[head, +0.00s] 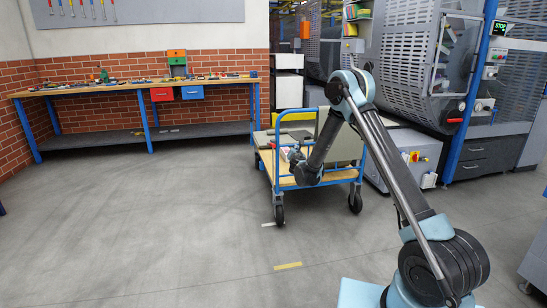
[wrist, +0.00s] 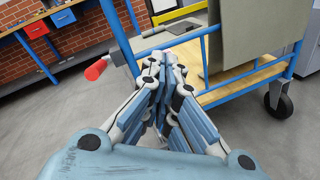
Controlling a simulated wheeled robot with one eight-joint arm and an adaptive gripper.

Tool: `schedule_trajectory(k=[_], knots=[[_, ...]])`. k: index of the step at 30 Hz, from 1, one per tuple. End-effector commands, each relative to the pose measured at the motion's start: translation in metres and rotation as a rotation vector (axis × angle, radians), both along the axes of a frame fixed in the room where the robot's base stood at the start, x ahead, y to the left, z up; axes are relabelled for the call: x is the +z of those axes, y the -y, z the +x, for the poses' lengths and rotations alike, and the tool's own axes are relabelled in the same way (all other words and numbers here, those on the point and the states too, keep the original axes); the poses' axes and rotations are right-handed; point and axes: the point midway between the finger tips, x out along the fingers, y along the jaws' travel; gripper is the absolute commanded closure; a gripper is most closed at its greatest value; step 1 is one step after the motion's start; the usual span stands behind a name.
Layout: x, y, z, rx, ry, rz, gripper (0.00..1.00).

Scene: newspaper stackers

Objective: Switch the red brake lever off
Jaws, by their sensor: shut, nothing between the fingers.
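The red brake lever (wrist: 96,69) shows in the wrist view, left of my fingertips. Its red grip points left, and its grey arm runs to the blue upright of a trolley (wrist: 118,40). My gripper (wrist: 161,62) is shut and empty in front of the trolley's blue frame, to the right of the lever. I cannot tell how far in depth it is from the frame.
A workbench (head: 130,87) with tools and red and blue drawers stands along the brick wall. A large grey machine (head: 425,60) stands behind and right of the trolley. A grey panel (wrist: 255,30) stands on the trolley. The floor at left and front is clear.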

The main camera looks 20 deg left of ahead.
Motion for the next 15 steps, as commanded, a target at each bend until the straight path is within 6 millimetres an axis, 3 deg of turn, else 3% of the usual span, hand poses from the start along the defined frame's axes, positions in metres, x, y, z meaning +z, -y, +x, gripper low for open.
schedule_trajectory(k=[1, 6, 10, 15], knots=[[-0.017, -0.019, -0.005, 0.034, 0.025, -0.036, 1.00], [-0.060, -0.067, -0.022, 0.133, 0.110, -0.157, 1.00], [-0.084, -0.090, -0.034, 0.183, 0.155, -0.219, 1.00], [-0.099, -0.104, -0.042, 0.214, 0.185, -0.258, 1.00]])
